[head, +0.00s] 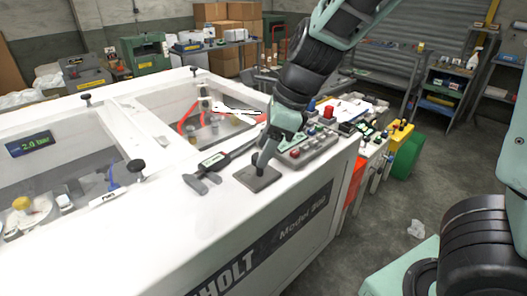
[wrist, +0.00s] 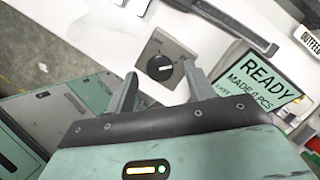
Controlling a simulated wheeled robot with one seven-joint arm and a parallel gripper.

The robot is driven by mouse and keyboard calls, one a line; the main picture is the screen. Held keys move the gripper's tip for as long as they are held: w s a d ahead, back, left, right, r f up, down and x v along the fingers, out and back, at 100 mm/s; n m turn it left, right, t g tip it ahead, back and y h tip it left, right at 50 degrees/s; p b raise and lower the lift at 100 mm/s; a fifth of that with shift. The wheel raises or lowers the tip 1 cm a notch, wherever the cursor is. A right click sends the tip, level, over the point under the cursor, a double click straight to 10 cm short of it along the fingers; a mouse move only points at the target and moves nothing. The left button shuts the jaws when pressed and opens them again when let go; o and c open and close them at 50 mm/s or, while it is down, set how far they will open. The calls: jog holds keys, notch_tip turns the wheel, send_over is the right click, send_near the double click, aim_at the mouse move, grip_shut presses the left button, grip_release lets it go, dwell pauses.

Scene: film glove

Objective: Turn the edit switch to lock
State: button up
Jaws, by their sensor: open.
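The switch is a round black knob (wrist: 160,67) with a white mark, set on a dark grey square plate (wrist: 180,52), in the wrist view. Its lettering is too small to read, so I cannot tell which position the mark points to. My gripper (wrist: 160,84) is open, with one finger on each side of the knob in the picture and nothing between them. I cannot tell whether the fingers touch it. In the head view my gripper (head: 259,164) points down over a dark grey plate (head: 265,183) on the white machine top; the knob is hidden there.
A green READY screen (wrist: 258,82) stands right of the plate in the wrist view. A dark caliper-like tool (head: 207,168) lies left of my gripper. A button panel (head: 312,146) is to the right. Glazed openings (head: 70,165) are in the machine top.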

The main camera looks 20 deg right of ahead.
jog(key=shift+x, duration=0.8)
jog(key=c, duration=1)
